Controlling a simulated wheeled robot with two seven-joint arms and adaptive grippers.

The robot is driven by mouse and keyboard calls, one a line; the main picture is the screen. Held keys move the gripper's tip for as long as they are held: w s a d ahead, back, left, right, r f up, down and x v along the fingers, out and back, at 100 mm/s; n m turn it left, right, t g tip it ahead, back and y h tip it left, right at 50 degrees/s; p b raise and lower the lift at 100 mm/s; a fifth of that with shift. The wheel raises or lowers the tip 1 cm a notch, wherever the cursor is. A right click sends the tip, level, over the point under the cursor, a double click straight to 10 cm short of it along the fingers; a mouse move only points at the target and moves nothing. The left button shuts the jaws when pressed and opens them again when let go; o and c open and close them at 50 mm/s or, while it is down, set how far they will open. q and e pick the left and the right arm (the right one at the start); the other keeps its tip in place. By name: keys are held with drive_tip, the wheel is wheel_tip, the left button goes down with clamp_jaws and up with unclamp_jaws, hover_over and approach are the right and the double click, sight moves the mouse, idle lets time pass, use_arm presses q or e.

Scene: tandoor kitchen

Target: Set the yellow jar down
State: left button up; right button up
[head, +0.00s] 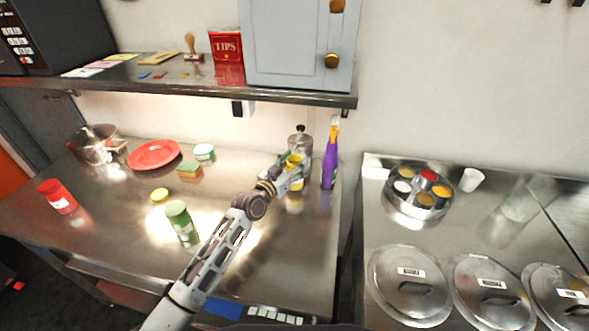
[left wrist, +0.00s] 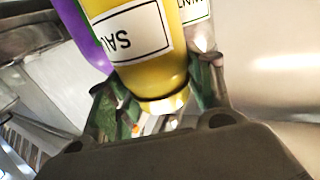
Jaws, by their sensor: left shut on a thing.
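The yellow jar (head: 294,161) is at the back right of the left steel counter. My left gripper (head: 290,178) is shut on it. In the left wrist view the yellow jar (left wrist: 155,78) fills the space between the green-padded fingers (left wrist: 155,105), and its white label reads upside down. In the head view the jar looks about upright. I cannot tell whether its base touches the counter, as the gripper covers its lower part. My right gripper is not in view.
The counter (head: 290,250) is clear in front.

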use_arm(q)
drive_tip(key=shift+f, duration=1.15)
drive_tip(key=shift+f, duration=0.1)
drive_tip(key=o, duration=1.5)
drive_tip(key=shift+f, duration=0.1)
drive_tip(key=shift+b+v, duration=0.35)
drive_tip(key=shift+v, duration=5.65)
